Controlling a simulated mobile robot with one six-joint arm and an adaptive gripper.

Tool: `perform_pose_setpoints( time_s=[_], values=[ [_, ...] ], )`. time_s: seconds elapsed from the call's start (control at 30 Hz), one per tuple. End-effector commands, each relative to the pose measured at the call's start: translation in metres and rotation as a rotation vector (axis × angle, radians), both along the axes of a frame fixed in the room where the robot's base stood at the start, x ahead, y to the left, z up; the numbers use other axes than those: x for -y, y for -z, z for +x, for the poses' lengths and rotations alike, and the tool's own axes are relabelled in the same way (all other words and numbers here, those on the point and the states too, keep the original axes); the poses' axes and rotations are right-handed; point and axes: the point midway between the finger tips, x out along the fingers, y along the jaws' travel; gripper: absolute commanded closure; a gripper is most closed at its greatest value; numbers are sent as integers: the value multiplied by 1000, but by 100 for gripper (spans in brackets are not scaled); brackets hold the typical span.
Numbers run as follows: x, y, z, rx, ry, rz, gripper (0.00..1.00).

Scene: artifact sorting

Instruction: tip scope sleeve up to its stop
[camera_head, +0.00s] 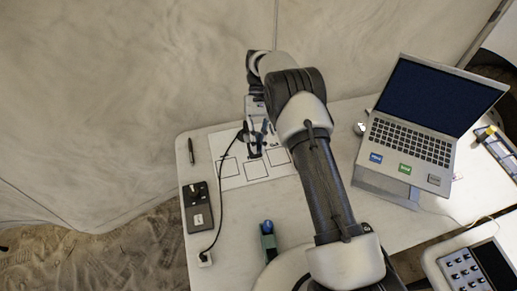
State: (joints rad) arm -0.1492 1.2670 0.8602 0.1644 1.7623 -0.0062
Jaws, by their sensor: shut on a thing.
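My gripper (256,142) is over the white sheet with black outlined boxes (230,168), at the left part of the table. It is shut on a small dark thing with a black cable beside it, which I take to be the scope sleeve (245,133). The fingers and my arm cover most of it, so its tilt and its stop cannot be made out.
A dark box with a knob (198,212) and a pen (191,151) lie at the left edge. An open laptop (425,115) is at right.

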Motion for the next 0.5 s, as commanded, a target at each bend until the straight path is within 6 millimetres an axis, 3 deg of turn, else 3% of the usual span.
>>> perform_pose_setpoints(
  time_s=[0.5],
  values=[
    [-1, -2, 2, -58, 0, -12, 100]
  ],
)
